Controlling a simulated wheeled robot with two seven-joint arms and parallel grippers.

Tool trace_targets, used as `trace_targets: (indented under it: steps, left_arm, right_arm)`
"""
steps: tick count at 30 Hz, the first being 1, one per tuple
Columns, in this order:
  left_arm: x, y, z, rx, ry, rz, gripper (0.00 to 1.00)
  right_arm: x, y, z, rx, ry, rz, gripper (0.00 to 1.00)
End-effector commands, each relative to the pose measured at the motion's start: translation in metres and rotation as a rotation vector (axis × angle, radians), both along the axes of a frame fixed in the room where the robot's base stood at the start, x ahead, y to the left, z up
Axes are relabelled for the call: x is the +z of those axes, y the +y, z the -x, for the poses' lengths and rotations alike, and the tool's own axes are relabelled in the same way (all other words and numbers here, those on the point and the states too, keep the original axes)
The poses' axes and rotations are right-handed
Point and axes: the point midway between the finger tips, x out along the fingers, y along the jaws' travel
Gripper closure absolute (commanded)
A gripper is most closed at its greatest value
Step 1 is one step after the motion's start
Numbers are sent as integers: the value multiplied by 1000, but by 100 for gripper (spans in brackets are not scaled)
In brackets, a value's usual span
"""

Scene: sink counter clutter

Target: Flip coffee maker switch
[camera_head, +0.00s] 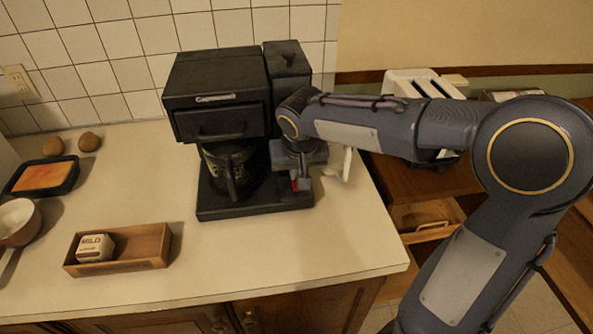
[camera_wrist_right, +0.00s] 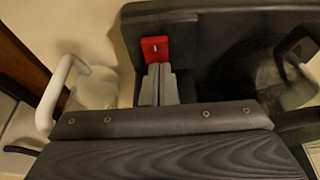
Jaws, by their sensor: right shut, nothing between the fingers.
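The black coffee maker (camera_head: 215,95) stands on the counter against the tiled wall, with a dark carafe (camera_head: 232,170) on its base. It also fills the upper right of the right wrist view (camera_wrist_right: 220,40). Its red switch (camera_wrist_right: 155,47) shows in the right wrist view, just beyond my shut, empty right gripper (camera_wrist_right: 161,68). The fingertips overlap the lower edge of the switch; I cannot tell whether they touch it. In the head view, a bit of red shows beside my right gripper (camera_head: 302,183) at the machine's right side. My left gripper is not in view.
A white mug (camera_wrist_right: 85,85) stands close beside the coffee maker. A wooden box (camera_head: 150,247) holding a small carton (camera_head: 95,247), a black tray (camera_head: 45,175) and a pan (camera_head: 17,222) lie to the left. A white toaster (camera_head: 422,85) is behind my right arm.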

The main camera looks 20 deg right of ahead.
Motion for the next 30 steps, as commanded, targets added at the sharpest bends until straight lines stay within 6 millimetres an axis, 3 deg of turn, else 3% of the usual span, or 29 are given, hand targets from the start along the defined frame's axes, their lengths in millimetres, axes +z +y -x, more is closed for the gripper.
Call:
trace_targets:
  steps: [30]
  left_arm:
    - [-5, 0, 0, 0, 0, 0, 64]
  right_arm:
    - [-3, 4, 17, 0, 14, 1, 100]
